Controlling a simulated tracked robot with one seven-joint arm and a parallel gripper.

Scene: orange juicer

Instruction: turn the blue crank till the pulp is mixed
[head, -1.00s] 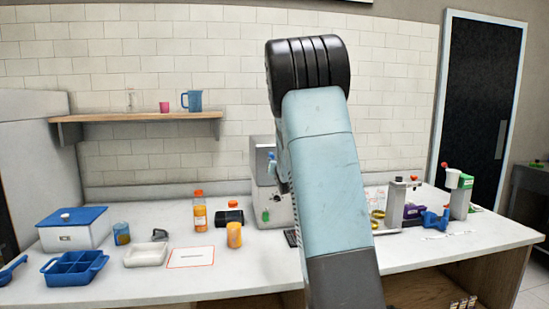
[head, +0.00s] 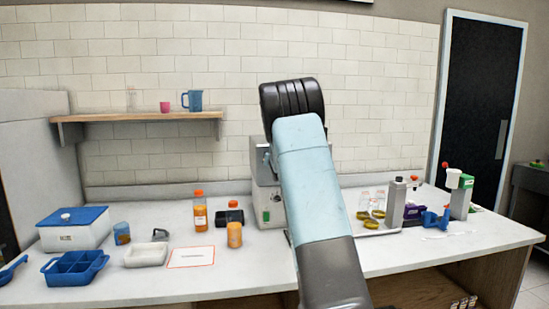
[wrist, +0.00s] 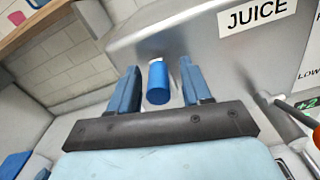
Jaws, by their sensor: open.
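The juicer, a grey metal box (head: 264,205), stands at the back of the counter, partly hidden by my arm in the head view. In the wrist view its grey front (wrist: 215,55) carries a JUICE label. The blue crank's round grip (wrist: 158,84) sticks out towards the camera. My gripper (wrist: 160,69) is open, with one blue finger on each side of the grip. Gaps show between the grip and both fingers, so it is not clamped. In the head view my arm hides most of the gripper. The pulp is not visible.
Orange bottles (head: 200,212) and a dark block stand left of the juicer. A blue-lidded box (head: 74,228) and blue divided tray (head: 75,268) lie farther left. Jars and lab stands (head: 395,205) are at the right. In the wrist view, a metal rod (wrist: 290,112) is right of my gripper.

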